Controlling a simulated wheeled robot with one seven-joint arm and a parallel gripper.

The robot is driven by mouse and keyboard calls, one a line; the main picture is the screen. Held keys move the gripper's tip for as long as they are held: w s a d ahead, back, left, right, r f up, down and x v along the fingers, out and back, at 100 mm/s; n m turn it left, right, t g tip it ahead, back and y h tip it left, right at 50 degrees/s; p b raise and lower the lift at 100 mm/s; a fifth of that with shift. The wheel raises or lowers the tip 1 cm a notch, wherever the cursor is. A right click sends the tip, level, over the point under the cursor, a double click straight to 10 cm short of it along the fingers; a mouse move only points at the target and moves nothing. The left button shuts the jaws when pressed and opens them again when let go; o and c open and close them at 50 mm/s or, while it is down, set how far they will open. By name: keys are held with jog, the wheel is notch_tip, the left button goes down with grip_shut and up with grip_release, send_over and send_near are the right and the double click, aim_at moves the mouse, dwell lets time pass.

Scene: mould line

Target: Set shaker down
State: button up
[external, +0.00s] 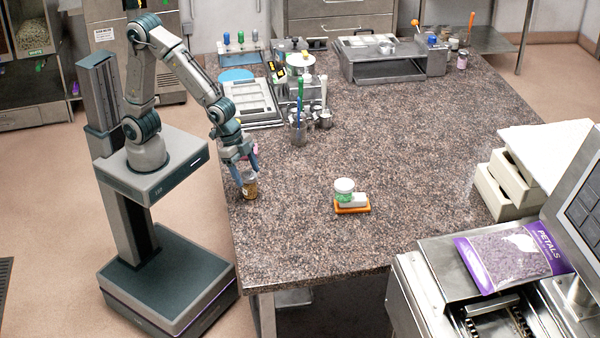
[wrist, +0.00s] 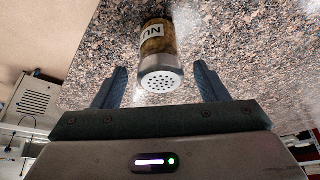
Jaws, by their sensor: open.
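The shaker (external: 250,186) is a small jar with brown contents, standing near the left edge of the speckled stone table (external: 420,200). In the wrist view the shaker (wrist: 158,60) shows a perforated metal top and a pale label with dark letters, partly readable as "NU". My gripper (external: 246,167) is just above and around the shaker's top in the external view. In the wrist view the fingers of my gripper (wrist: 158,86) are spread wide, with a gap on both sides of the shaker. Nothing is held between them.
A white jar with green (external: 344,188) and a white block sit on an orange tray (external: 352,209) to the right. A metal cup with tools (external: 298,132) stands further back. The table's left edge is close to the shaker; its front middle is clear.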

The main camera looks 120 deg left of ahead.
jog(key=v, duration=0.7)
jog(key=s+d+r+g, duration=0.1)
jog(key=s+d, duration=0.1)
jog(key=s, duration=1.6)
jog(key=shift+s+d+g, duration=0.25)
jog(key=shift+g, duration=0.05)
